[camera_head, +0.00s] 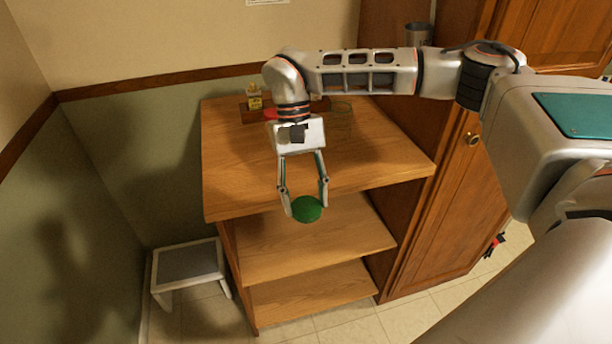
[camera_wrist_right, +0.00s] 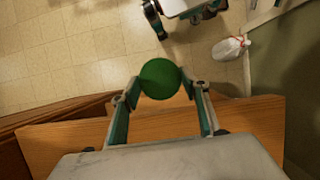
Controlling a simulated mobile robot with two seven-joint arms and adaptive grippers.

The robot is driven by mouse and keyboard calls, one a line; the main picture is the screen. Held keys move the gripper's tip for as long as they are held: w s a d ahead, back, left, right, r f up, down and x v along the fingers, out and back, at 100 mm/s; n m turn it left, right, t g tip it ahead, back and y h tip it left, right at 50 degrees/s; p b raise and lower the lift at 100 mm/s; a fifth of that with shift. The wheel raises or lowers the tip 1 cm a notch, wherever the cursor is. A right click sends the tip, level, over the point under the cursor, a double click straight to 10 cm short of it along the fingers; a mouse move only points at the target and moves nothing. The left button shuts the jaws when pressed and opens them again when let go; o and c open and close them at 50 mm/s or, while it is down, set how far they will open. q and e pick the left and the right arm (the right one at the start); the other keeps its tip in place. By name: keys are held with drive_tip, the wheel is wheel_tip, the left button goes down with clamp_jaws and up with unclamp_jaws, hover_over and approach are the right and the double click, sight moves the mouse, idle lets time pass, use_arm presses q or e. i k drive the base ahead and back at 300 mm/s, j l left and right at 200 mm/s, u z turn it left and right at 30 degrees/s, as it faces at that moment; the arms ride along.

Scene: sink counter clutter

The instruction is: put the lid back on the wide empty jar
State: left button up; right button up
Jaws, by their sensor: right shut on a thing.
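My right gripper (camera_head: 305,203) is shut on a round green lid (camera_head: 307,210), held between its fingertips by the rim. The lid is in front of the wooden counter's front edge, over the lower shelves. In the right wrist view the green lid (camera_wrist_right: 160,79) shows as a full disc between the two fingers. A clear glass jar (camera_head: 342,109) stands toward the back of the counter, behind and right of my right wrist. It looks empty, and part of it is hard to make out. My left gripper is not in view.
The wooden counter (camera_head: 380,165) has clear room at front and right. A small bottle with a yellow label (camera_head: 254,98) and a wooden holder (camera_head: 246,115) stand at the back. A red thing (camera_head: 270,113) is partly hidden by my wrist. A stool (camera_head: 188,264) stands left.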

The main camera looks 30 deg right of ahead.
sight(339, 117)
drive_tip(key=z, duration=2.1)
drive_tip(key=i+l, duration=0.1)
drive_tip(key=i, duration=0.35)
